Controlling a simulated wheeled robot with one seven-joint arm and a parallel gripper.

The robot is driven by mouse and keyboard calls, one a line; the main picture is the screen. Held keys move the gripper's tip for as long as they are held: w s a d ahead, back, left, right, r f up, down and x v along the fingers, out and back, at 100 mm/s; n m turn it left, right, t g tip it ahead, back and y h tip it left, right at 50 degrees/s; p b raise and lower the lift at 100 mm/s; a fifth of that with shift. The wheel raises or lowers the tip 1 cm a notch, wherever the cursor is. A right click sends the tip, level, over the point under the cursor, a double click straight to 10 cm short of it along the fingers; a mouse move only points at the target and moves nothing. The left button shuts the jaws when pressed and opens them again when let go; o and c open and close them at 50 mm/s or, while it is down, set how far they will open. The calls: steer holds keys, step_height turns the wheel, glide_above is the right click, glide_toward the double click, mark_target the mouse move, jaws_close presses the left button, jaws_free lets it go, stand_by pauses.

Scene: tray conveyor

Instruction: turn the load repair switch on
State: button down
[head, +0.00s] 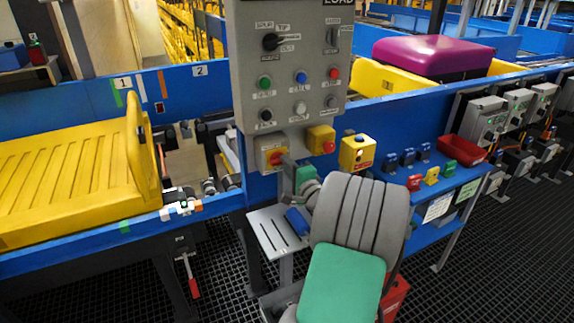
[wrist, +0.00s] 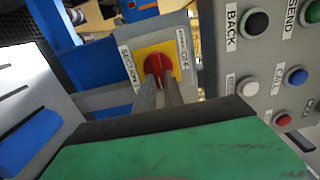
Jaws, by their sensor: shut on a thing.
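A red rotary switch (head: 275,156) sits on a yellow plate on a small grey box below the left corner of the LOAD control panel. In the wrist view the red knob (wrist: 157,70) lies between my fingertips, with a white label on each side of it; one label appears to end in OFF. My gripper (head: 286,160) reaches it from the front right and is shut on the knob. In the wrist view its two narrow fingers (wrist: 160,88) reach the knob's handle and cover part of it. The small label lettering is hard to read.
The grey LOAD panel (head: 285,84) with buttons and selectors hangs just above. A yellow box with a red button (head: 321,139) and another yellow box (head: 356,152) are to the right. A slotted grey shelf (head: 270,228) with a blue item (head: 297,221) is below. A yellow tray (head: 70,178) lies left.

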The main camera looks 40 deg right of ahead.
steer(key=c, duration=1.4)
jaws_free()
steer(key=shift+c, duration=0.2)
steer(key=b+v, duration=0.1)
steer(key=v, duration=0.6)
steer(key=shift+s+a, duration=0.2)
steer(key=shift+s, duration=0.2)
